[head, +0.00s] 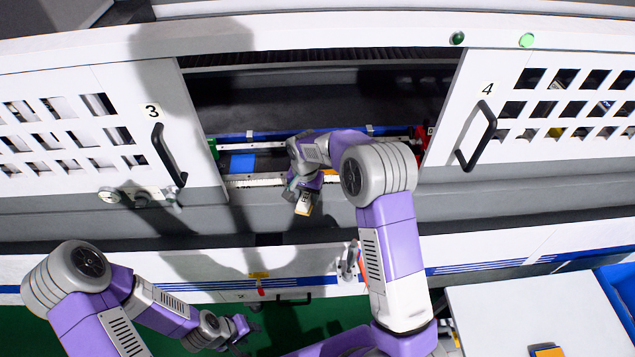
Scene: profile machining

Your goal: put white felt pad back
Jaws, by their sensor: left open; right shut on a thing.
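My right gripper (302,190) is in front of the machine opening between doors 3 and 4. It is shut on a small pale block with an orange-yellow edge, which looks like the white felt pad (303,206). The pad hangs tilted below the fingers, and its upper part is hidden by them. Behind it is the rail (262,181) along the opening's lower edge. My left gripper (243,329) is low at the left, open and apparently empty, over the green floor.
Inside the opening are a blue piece (242,163) and a red part (421,133) at the right end. Door handles (168,156) and (479,137) stick out on both sides. A white table (540,305) and blue bin (618,292) stand at the lower right.

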